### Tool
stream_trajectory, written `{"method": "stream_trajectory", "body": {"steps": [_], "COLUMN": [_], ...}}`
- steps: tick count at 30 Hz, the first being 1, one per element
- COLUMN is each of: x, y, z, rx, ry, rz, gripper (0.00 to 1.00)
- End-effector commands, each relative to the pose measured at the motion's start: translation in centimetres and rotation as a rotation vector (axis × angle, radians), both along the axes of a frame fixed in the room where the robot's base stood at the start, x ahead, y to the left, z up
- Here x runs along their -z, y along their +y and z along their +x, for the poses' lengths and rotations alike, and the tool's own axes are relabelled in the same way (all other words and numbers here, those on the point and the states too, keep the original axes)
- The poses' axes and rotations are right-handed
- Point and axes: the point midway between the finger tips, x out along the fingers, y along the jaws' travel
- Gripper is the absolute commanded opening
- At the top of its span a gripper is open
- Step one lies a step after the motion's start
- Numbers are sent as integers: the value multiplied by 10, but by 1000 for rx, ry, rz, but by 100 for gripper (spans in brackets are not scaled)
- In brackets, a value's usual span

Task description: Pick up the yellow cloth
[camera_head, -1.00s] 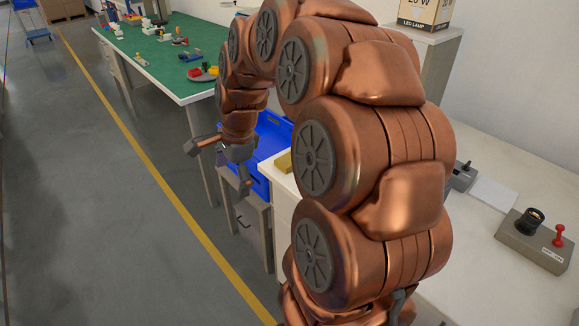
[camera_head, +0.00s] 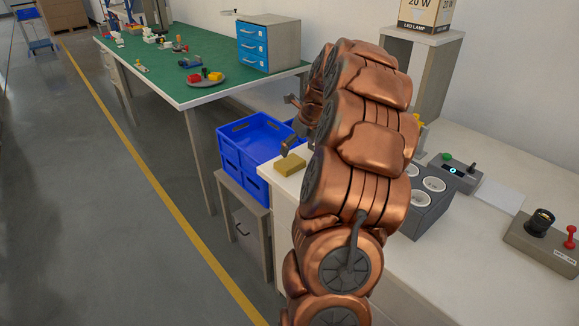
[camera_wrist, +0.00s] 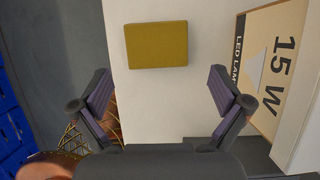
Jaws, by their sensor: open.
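The yellow cloth (camera_head: 290,165) is a flat, folded rectangle lying on the near left corner of the white bench (camera_head: 465,240). In the wrist view the cloth (camera_wrist: 157,45) lies ahead of my gripper (camera_wrist: 162,95), roughly centred between the fingers and beyond their tips. My gripper is open and empty, with the two fingers wide apart. In the head view my gripper (camera_head: 291,120) shows just behind the cloth, partly hidden by my arm. The cloth is apart from the fingers.
Blue crates (camera_head: 250,140) stand on a low cabinet left of the bench. A 15 W lamp box (camera_wrist: 275,65) is close to the right finger in the wrist view. A grey block with round wells (camera_head: 428,195) and a switch box (camera_head: 455,172) stand on the bench.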

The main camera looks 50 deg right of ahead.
Motion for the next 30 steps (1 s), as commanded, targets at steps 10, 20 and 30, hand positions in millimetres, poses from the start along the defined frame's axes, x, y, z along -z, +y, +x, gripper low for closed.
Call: {"method": "stream_trajectory", "body": {"steps": [10,20,30], "x": [25,64,65], "y": [1,2,1], "z": [11,25,26], "rx": [-4,-4,-4], "ry": [1,3,1], "rz": [1,3,0], "gripper": [100,100,90]}}
